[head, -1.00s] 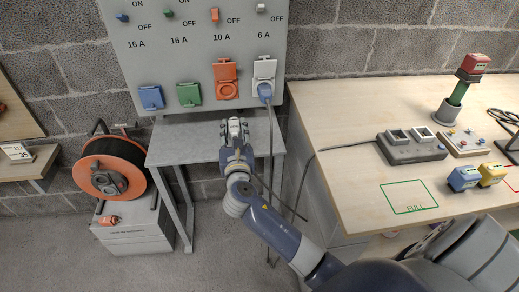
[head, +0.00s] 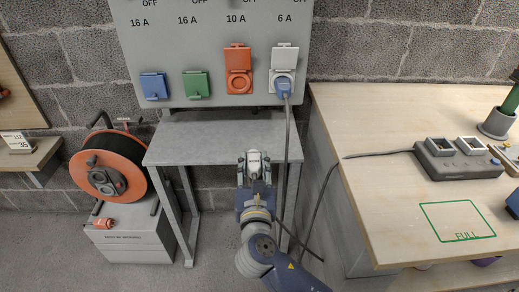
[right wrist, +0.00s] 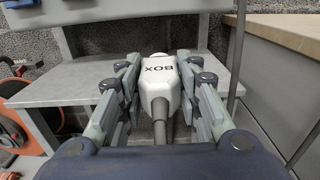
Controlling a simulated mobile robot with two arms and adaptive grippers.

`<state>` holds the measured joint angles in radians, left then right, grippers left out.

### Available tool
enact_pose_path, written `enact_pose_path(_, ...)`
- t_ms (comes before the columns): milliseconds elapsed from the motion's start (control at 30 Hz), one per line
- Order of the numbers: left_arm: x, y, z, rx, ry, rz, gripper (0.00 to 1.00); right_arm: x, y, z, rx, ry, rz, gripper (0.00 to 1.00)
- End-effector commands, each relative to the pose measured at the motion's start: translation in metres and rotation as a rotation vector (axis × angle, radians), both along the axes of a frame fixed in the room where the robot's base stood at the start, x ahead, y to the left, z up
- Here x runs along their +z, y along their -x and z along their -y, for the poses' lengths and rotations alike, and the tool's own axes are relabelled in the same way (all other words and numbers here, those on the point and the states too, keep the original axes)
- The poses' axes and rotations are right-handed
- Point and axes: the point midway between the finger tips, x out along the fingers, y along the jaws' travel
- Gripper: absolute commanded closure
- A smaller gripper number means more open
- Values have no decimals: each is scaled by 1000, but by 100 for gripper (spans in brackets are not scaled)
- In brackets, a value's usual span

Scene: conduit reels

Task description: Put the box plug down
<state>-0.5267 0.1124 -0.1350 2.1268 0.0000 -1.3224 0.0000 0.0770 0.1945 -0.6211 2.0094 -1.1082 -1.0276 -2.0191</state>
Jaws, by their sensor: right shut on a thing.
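The box plug (right wrist: 160,82) is white and marked BOX, with a grey cable running back toward the camera in the right wrist view. My right gripper (right wrist: 158,75) is shut on it, one finger on each side. In the head view the plug's white end (head: 254,161) shows between the fingers of my right gripper (head: 255,166), at the front edge of the grey table (head: 210,138) in the picture. In the right wrist view the tabletop (right wrist: 75,90) lies beyond the plug, which appears held clear of it. My left gripper is not in view.
A socket panel (head: 200,45) stands behind the table; a blue plug (head: 283,88) sits in its 6 A socket, its cable hanging past the table's right side. A wooden bench (head: 380,120) is on the right, an orange reel (head: 108,175) on the left. The grey tabletop looks bare.

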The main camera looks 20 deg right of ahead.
Motion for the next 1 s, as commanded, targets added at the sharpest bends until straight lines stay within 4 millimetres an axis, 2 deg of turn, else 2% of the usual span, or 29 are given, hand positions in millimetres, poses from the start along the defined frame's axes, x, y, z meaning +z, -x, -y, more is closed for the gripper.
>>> enact_pose_path(33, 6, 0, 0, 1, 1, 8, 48, -1, -14, 5, -3, 4, 5, 100)
enact_pose_path(200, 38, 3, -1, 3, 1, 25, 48, -6, -58, 21, -4, 2, 5, 100)
enact_pose_path(400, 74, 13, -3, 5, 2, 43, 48, -11, -100, 35, -3, 2, 3, 100)
enact_pose_path(500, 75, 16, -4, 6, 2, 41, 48, -12, -116, 40, -2, 1, 2, 100)
enact_pose_path(667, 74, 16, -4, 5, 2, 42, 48, -14, -128, 44, -1, 0, 1, 100)
enact_pose_path(800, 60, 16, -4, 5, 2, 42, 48, -37, -128, 44, -1, -1, -3, 100)
enact_pose_path(1000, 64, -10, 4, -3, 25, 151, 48, -48, -128, 44, -1, 0, 0, 100)
